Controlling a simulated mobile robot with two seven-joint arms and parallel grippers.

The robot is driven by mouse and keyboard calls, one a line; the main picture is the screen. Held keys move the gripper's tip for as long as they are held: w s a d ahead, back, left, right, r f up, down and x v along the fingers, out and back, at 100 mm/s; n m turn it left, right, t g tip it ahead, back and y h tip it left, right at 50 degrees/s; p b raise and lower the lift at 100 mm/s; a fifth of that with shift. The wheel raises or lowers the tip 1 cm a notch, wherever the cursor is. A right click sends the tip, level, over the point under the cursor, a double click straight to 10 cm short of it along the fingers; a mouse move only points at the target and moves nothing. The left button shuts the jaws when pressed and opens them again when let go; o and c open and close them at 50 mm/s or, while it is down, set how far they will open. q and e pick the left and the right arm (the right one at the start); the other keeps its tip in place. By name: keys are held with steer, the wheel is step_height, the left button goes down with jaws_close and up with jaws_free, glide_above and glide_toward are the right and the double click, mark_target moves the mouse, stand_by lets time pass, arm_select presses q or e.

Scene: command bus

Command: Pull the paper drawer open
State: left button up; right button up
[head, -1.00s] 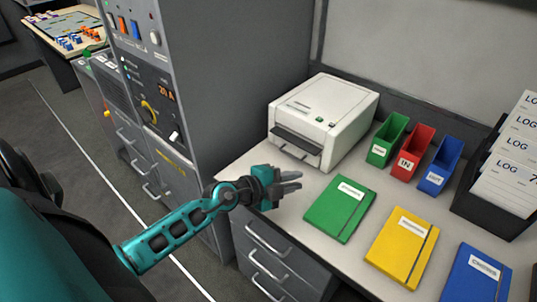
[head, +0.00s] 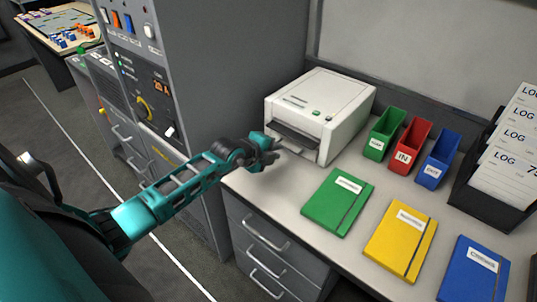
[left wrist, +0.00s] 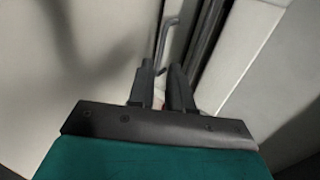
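A white printer (head: 345,105) stands on the desk, with a dark output tray (head: 296,136) at its front. The paper drawer's front is low on the printer, below that tray, and is mostly hidden behind my left gripper (head: 274,150). The gripper is at the left part of the printer's front, just above the desk's edge. In the left wrist view, a thin grey bar handle (left wrist: 166,38) runs down toward the gap between my left fingertips (left wrist: 161,68). The fingers are a little apart; contact with the handle cannot be told. My right gripper is out of view.
Green (head: 385,134), red (head: 410,145) and blue (head: 438,158) bins stand right of the printer. Green (head: 335,205), yellow (head: 400,240) and blue (head: 472,272) folders lie in front. A grey cabinet (head: 240,70) stands close on the left. Desk drawers (head: 262,245) are below.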

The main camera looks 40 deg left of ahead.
arm_select(q)
steer(key=shift+b+x, duration=1.55)
steer(key=shift+x, duration=0.85)
jaws_close()
